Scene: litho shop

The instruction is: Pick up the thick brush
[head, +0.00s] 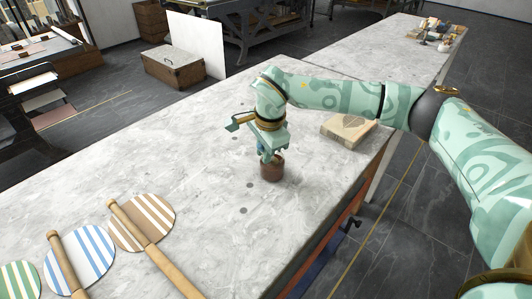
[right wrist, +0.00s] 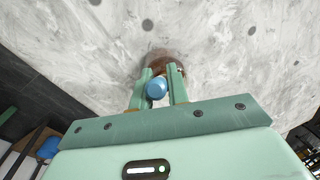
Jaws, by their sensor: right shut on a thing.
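A brown pot (head: 272,172) stands on the pale stone table. My right gripper (head: 267,157) is directly over it, pointing down, with its fingertips at the rim. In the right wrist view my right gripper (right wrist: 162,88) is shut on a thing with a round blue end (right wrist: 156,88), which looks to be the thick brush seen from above. Its lower part is hidden by the fingers and the pot (right wrist: 166,57). I cannot tell whether its lower end is inside the pot. My left gripper is not in view.
A tan book or block (head: 348,130) lies right of the pot near the table edge. Striped round discs (head: 142,222) and wooden rollers or handles (head: 155,250) lie at the front left. The table (head: 210,130) left of the pot is clear.

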